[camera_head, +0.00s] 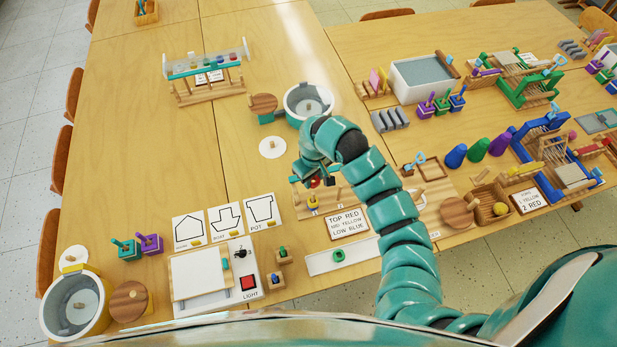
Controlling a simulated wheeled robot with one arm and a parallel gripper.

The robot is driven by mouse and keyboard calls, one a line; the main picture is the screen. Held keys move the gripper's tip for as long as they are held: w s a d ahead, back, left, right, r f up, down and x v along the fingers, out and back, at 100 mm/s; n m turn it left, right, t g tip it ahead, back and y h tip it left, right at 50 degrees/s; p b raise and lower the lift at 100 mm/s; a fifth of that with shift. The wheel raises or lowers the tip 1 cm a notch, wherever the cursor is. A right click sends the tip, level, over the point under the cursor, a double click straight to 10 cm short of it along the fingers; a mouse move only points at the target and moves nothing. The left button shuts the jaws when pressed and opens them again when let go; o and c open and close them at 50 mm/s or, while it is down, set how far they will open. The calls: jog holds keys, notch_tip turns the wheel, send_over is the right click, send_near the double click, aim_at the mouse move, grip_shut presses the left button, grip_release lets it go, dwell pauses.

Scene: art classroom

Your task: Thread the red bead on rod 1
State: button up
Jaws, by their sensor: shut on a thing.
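My gripper (316,184) is at the end of my teal arm, low over a small wooden rod stand (335,200) near the table's middle. It is shut on the small red bead (315,183), which is mostly covered by the gripper. A yellow bead (313,202) sits just below it in the picture, on the stand's left part, with a dark piece under it. Whether the red bead is around the rod or only above it, I cannot tell. The rod's tip is hidden, and no rod number is readable.
A sign (347,222) reading "TOP RED, MID YELLOW, LOW BLUE" stands in front of the stand. A white tray (318,262) with a green ring lies nearer. A white disc (272,147) and a round white tub (307,104) are behind. Picture cards (226,218) lie left.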

aim_at(313, 193)
jog(key=shift+s+f, duration=0.15)
jog(key=shift+w+f+b, duration=0.2)
jog(key=shift+f+b, duration=0.4)
jog(key=shift+b, duration=0.05)
notch_tip(313, 193, down, 2)
jog(key=shift+s+b, duration=0.15)
jog(key=shift+b, duration=0.6)
jog(key=shift+f+b, duration=0.35)
jog(key=shift+f, duration=0.4)
jog(key=shift+r, duration=0.15)
jog(key=shift+f+b, duration=0.6)
jog(key=shift+b, duration=0.1)
jog(key=shift+f+b, duration=0.3)
jog(key=shift+f, duration=0.75)
dwell(2.1)
dwell(0.3)
